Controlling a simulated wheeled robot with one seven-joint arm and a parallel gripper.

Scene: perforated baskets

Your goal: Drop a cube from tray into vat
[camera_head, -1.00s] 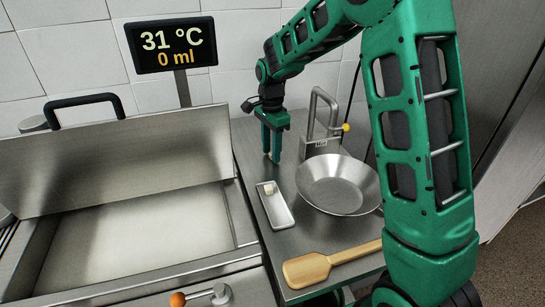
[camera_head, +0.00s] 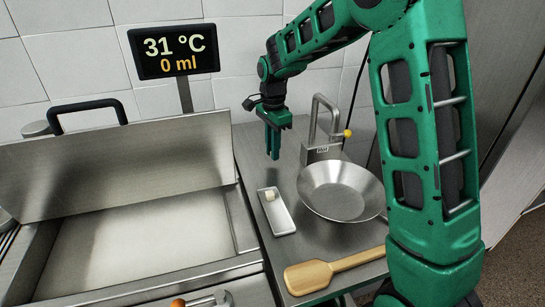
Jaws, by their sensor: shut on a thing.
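A small pale cube (camera_head: 270,195) lies near the far end of the narrow steel tray (camera_head: 281,219) on the side counter. The vat (camera_head: 245,215) is the wide steel basin at the left, with a bare floor and its lid (camera_head: 120,170) raised behind it. My gripper (camera_head: 272,157) points down above the counter, beyond the tray and right of the vat. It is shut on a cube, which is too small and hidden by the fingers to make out.
A wooden paddle (camera_head: 310,277) lies at the counter's front. A display (camera_head: 173,48) reads 31 °C and 0 ml.

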